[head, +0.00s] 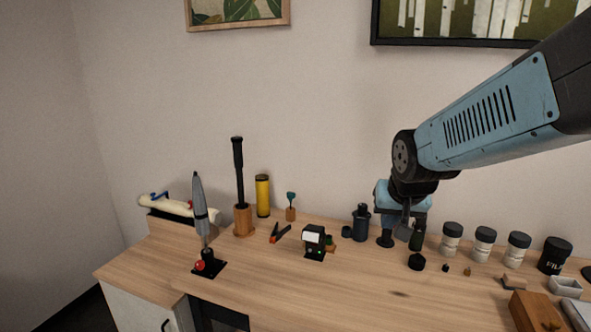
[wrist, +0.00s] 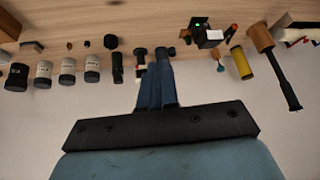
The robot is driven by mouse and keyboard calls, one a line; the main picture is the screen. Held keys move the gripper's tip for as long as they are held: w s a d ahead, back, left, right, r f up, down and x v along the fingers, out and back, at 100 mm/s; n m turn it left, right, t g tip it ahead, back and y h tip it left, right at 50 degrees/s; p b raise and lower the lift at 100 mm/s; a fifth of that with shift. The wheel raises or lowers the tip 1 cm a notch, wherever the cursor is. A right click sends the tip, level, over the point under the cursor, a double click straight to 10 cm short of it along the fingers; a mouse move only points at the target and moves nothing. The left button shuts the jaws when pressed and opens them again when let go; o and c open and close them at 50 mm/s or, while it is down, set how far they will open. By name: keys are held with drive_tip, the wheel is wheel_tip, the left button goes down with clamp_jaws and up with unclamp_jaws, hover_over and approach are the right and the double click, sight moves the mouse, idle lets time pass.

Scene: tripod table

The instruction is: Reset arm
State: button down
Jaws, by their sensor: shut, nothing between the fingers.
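My arm reaches in from the upper right in the head view and bends down at its blue-and-black wrist. My gripper (head: 406,222) hangs over the back of the wooden table (head: 330,285), among small dark items. In the wrist view the picture is upside down, and my gripper (wrist: 157,70) shows as two dark blue fingers close together. I see nothing held between them. The fingers partly cover a dark item behind them. I cannot tell from these views how far the fingertips are from the items.
A dark blue bottle (head: 361,224) stands left of my gripper; white jars with black lids (head: 451,240) stand right. A small black camera-like device (head: 314,242), yellow cylinder (head: 263,196) and grey rocket (head: 200,208) stand farther left. The table's front middle is mostly clear.

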drive_tip(key=s+d+r, duration=0.2)
drive_tip(key=s, duration=0.4)
drive_tip(key=s+d+r+n, duration=0.1)
drive_tip(key=s+r, duration=0.2)
drive_tip(key=s, duration=0.3)
drive_tip(key=shift+s+d+r+n+g, duration=0.15)
drive_tip(key=shift+d+r+n+g, duration=0.15)
drive_tip(key=shift+d+g, duration=0.1)
